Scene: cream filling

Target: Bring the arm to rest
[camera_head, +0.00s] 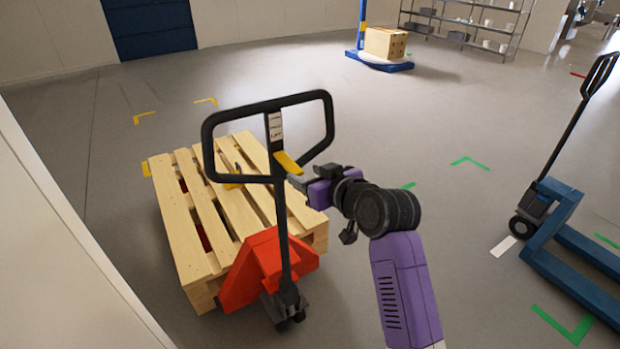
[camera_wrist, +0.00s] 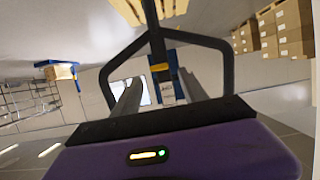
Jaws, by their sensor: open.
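My purple arm reaches in from the lower right in the head view, with my gripper (camera_head: 296,181) just right of the red pallet jack's handle (camera_head: 328,103). The jaws are open. In the wrist view my gripper (camera_wrist: 158,88) has its two grey fingers apart, with the handle's stem and yellow lever (camera_wrist: 160,67) showing between and beyond them. The black handle loop (camera_wrist: 222,48) spans the view around the fingers. The yellow lever (camera_head: 288,163) also shows in the head view close to the fingertips. I cannot tell whether the fingers touch the handle.
The red pallet jack (camera_head: 262,262) stands at a wooden pallet (camera_head: 208,225). A blue pallet jack (camera_head: 575,245) stands at the right. A white wall edge (camera_head: 60,255) is at the left. Open grey floor lies between the jacks. A box (camera_head: 385,43) and shelving (camera_head: 470,25) stand far back.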

